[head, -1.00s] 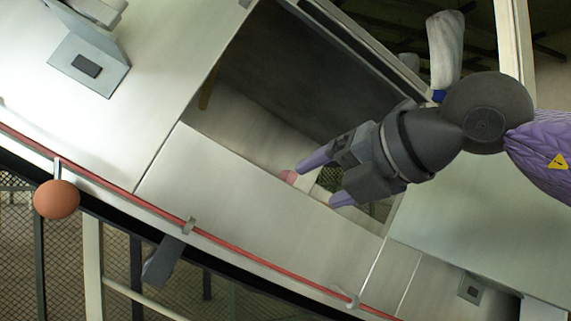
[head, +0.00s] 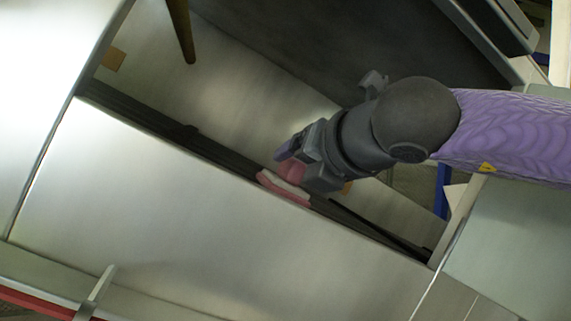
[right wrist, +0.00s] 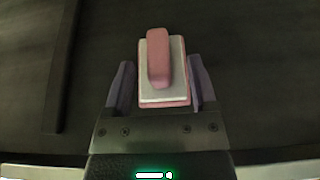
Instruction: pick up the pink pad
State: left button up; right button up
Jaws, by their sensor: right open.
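The pink pad (right wrist: 148,70) is a small block with a pink raised grip on a whitish layer and a pink base. In the right wrist view it lies between the two fingers of my open right gripper (right wrist: 160,88), with a narrow gap visible on each side. In the head view the pad (head: 284,188) shows partly below my right gripper (head: 297,165), on a dark surface inside the recess; the gripper hides some of it. My left gripper is not in view.
The pad's dark surface (head: 150,118) runs along the recess behind a pale metal panel (head: 150,200). A brown rod (head: 180,30) stands at the upper left. A red rail (head: 35,303) is at the lower left edge.

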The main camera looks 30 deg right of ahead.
jog(key=shift+x, duration=0.8)
jog(key=shift+s+a, duration=0.1)
jog(key=shift+s, duration=0.05)
jog(key=shift+c, duration=0.3)
grip_shut()
jog(key=shift+r, duration=0.1)
